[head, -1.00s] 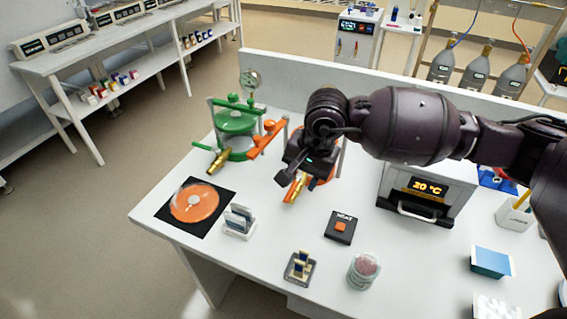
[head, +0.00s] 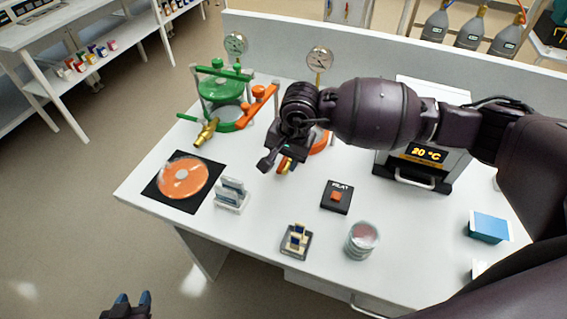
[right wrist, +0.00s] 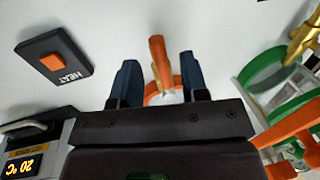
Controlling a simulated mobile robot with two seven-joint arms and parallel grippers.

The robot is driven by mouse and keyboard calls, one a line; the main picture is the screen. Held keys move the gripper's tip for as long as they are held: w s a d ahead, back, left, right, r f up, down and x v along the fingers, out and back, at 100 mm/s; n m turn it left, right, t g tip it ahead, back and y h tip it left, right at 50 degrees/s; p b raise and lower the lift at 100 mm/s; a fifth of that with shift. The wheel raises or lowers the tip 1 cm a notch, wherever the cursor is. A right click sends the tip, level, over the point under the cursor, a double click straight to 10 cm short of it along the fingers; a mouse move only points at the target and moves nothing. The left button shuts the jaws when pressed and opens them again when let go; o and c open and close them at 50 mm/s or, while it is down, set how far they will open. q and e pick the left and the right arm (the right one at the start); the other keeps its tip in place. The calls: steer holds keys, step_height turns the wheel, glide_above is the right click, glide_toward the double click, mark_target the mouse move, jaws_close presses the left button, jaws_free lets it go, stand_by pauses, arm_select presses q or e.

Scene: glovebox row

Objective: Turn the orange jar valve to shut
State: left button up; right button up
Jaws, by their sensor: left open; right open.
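The orange jar (head: 322,141) stands on the bench, mostly hidden behind my right arm in the head view. Its orange valve handle shows in the right wrist view (right wrist: 160,62), lying between the two blue fingers of my right gripper (right wrist: 159,80). The fingers are open, with a visible gap on each side of the handle. In the head view my right gripper (head: 277,162) is in front of the jar, over the valve, which is partly hidden. My left gripper (head: 132,300) is open and empty at the bottom left edge, away from the bench.
A green jar (head: 220,90) with a brass valve (head: 206,132) stands left of the orange one. An orange disc on a black mat (head: 184,180), a slide rack (head: 231,195), a HEAT button box (head: 336,197), a petri dish stack (head: 362,240) and an oven (head: 420,160) occupy the bench.

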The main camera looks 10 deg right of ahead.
steer(key=shift+w+a+f, duration=0.1)
steer(key=shift+a+f, duration=0.05)
steer(key=shift+f, duration=0.5)
steer(key=shift+c, duration=0.5)
jaws_close()
